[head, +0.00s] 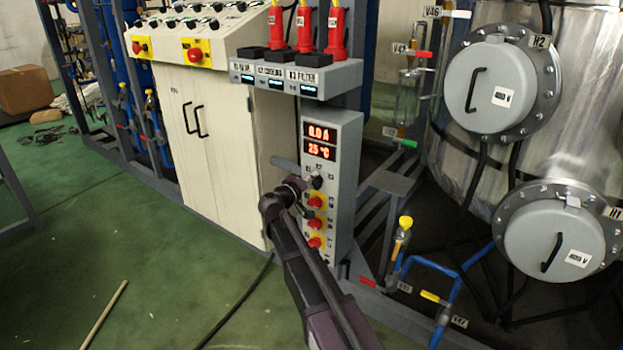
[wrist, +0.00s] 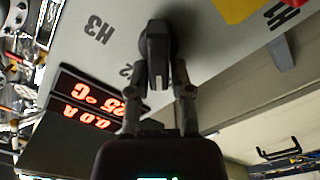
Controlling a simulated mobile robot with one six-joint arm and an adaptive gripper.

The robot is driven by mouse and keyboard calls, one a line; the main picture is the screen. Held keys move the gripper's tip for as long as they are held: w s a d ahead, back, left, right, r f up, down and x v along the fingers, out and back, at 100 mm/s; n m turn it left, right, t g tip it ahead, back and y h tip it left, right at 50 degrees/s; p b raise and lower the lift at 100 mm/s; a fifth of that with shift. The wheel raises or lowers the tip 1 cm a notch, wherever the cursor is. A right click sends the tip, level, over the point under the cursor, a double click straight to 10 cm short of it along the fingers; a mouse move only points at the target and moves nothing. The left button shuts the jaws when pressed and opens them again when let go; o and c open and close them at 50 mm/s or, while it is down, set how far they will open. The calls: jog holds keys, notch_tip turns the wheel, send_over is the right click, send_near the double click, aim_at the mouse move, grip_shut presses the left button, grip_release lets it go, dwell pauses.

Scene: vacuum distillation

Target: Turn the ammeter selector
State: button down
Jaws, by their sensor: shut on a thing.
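The ammeter selector is a black knob (head: 317,182) on the front of a narrow grey panel (head: 345,150), below two red displays (head: 320,142) reading 0.0 A and 25 °C. My gripper (head: 303,184) is at the knob, in front of the panel and partly covering the area left of it. In the wrist view the black selector (wrist: 158,50) lies between the two fingers of my gripper (wrist: 158,75), which are shut on it. The label H3 shows beside the knob; another label is partly hidden by a finger.
Several red knobs on yellow plates (head: 316,223) sit below the selector. A grey shelf with three red-topped devices (head: 305,30) is above. A cream cabinet (head: 210,130) stands left, piping and a steel vessel (head: 470,160) right. Green floor (head: 100,250) is open at front left.

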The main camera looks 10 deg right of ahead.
jog(key=shift+s+d+f+n, duration=0.15)
jog(key=shift+s+f+n, duration=0.1)
jog(key=shift+n, duration=0.25)
jog(key=c, duration=0.7)
grip_release()
jog(key=shift+o, duration=0.4)
jog(key=shift+w, duration=0.15)
jog(key=shift+r, duration=0.1)
jog(key=v, duration=1.2)
